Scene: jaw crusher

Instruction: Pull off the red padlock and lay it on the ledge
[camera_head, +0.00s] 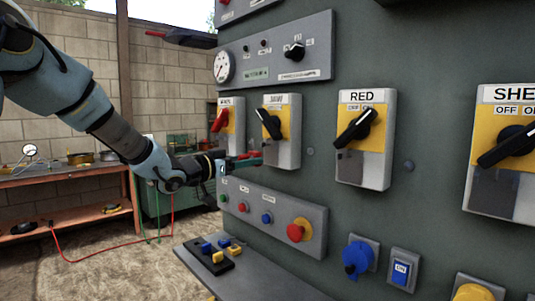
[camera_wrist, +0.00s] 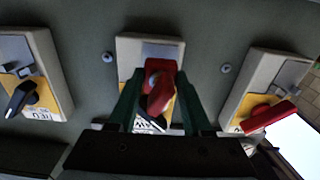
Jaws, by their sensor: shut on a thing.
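The red padlock (camera_wrist: 158,80) is between the two green fingers of my gripper (camera_wrist: 162,104) in the wrist view. It is in front of the middle switch box (camera_wrist: 127,50). In the head view my gripper (camera_head: 250,161) is shut on the padlock, at the lower front of the second switch box (camera_head: 285,152), below its black handle (camera_head: 269,122). I cannot tell whether the padlock's shackle is still through the box. The grey ledge (camera_head: 262,284) sticks out at the foot of the panel, below my gripper.
A black tray (camera_head: 196,253) with blue and yellow padlocks lies on the ledge's left end; the ledge nearer me looks bare. A button strip (camera_head: 268,207) with a red mushroom button (camera_head: 300,230) lies between gripper and ledge. The RED switch box (camera_head: 366,140) is to the right.

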